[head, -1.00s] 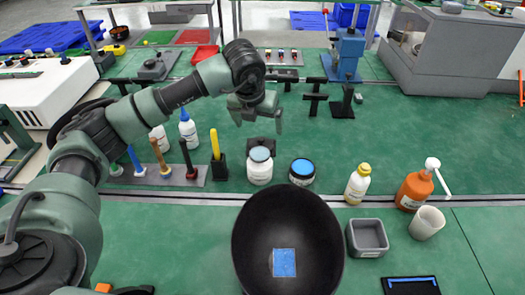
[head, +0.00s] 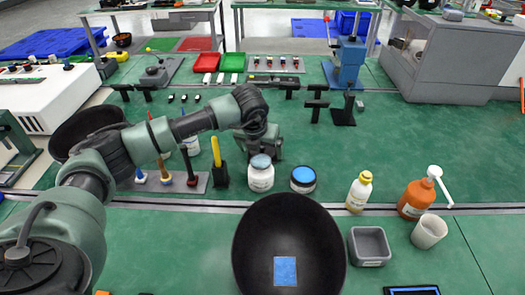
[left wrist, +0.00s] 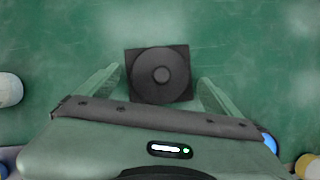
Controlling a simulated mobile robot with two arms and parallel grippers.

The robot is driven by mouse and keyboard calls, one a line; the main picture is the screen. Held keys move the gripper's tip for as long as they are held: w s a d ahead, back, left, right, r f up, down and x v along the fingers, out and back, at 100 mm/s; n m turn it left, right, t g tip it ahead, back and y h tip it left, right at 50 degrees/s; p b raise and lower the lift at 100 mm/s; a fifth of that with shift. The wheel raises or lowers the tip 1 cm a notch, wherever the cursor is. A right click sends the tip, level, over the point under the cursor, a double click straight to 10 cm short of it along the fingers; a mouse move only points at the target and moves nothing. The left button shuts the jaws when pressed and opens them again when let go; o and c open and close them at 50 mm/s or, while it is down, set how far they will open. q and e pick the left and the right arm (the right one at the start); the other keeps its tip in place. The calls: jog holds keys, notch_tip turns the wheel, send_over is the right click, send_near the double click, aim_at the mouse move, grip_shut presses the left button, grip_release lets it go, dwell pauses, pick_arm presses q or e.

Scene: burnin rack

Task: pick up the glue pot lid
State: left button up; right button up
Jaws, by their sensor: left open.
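The glue pot lid appears to be the dark round disc with a central knob (left wrist: 160,75), resting on a dark square base in the left wrist view. My left gripper (left wrist: 160,88) is open above it, with one pale green finger on each side and the lid between them in the picture. I see no contact. In the head view my left gripper (head: 262,150) is just behind a white jar with a grey-blue top (head: 261,179) and hides most of the lid. A second jar with a bright blue top (head: 303,178) stands to its right. My right gripper is out of view.
A black bowl (head: 252,240) stands in front, with a grey square bin (head: 370,246) beside it. A yellow-capped bottle (head: 359,192) and an orange pump bottle (head: 415,200) stand right. A tool holder with a yellow-handled tool (head: 216,152) is close left.

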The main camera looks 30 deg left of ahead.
pick_arm(q)
jog(key=c, duration=1.4)
jog(key=shift+r, duration=0.1)
